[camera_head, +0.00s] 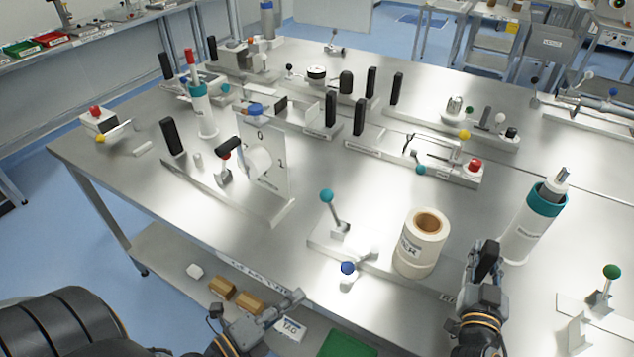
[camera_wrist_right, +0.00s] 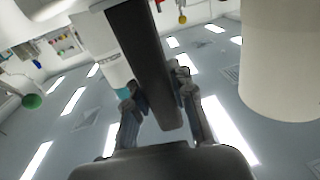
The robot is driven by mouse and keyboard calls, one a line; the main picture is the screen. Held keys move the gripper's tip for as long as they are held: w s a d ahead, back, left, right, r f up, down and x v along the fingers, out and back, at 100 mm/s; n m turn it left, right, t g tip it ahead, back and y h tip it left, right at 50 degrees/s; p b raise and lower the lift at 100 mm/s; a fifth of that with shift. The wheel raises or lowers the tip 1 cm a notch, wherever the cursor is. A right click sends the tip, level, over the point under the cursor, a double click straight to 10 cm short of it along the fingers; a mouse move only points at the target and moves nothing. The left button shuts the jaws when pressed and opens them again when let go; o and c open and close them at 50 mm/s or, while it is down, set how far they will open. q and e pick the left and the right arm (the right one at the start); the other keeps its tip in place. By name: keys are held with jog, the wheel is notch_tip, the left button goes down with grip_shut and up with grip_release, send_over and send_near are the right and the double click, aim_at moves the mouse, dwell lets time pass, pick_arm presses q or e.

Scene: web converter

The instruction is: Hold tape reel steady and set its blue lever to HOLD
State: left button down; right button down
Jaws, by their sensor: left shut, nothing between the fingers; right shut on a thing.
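The tape reel (camera_head: 418,243) is a cream roll with a brown core, standing on a metal base plate (camera_head: 322,241). It also shows at the right of the right wrist view (camera_wrist_right: 285,60). The blue lever's ball (camera_head: 348,268) is at the plate's front edge, left of the reel, with a white arm. My right gripper (camera_head: 487,262) is shut on a black upright handle (camera_wrist_right: 145,60) at the right end of the plate, beside the reel. My left gripper (camera_head: 300,295) is shut and empty, in front of the table edge, lower left of the blue ball and apart from it.
A lever with a teal ball (camera_head: 327,195) stands on the same plate. A white cylinder with a teal band (camera_head: 532,222) stands close right of my right gripper. A white panel fixture (camera_head: 268,165) is to the left. Boxes (camera_head: 222,288) lie on the lower shelf.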

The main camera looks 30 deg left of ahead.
jog(key=shift+f, duration=0.25)
dwell(0.4)
jog(key=c, duration=1.3)
grip_release()
jog(key=shift+o, duration=1.2)
jog(key=shift+w+r, duration=0.1)
jog(key=shift+r, duration=0.05)
jog(key=s+d, duration=0.1)
jog(key=s, duration=1.1)
jog(key=shift+d, duration=0.15)
